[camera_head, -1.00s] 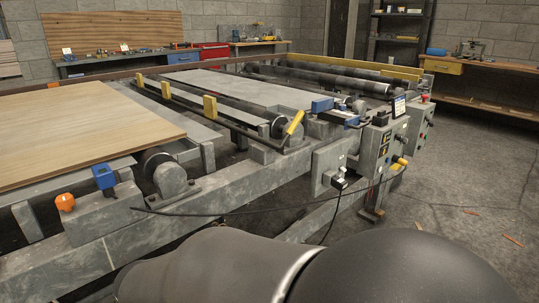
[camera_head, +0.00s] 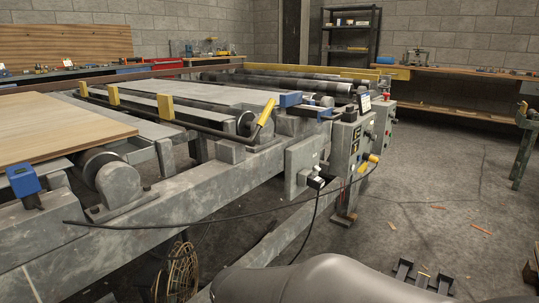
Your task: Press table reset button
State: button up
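The control box (camera_head: 346,150) stands at the right end of the machine table, grey, with several small dark controls on its faces. A second grey box (camera_head: 380,128) behind it carries a small red knob (camera_head: 387,89) on top. Which control is the table reset button cannot be told at this size. A small tilted screen (camera_head: 364,103) sits above the front box. A dark rounded part of my arm fills the bottom centre. My gripper is not in view.
A veneer sheet (camera_head: 62,128) lies on the machine table at left. A black cable (camera_head: 210,223) hangs along the front frame and down to the floor. A wire reel (camera_head: 180,272) stands below. Open concrete floor (camera_head: 450,210) lies right of the boxes, with scattered wood scraps.

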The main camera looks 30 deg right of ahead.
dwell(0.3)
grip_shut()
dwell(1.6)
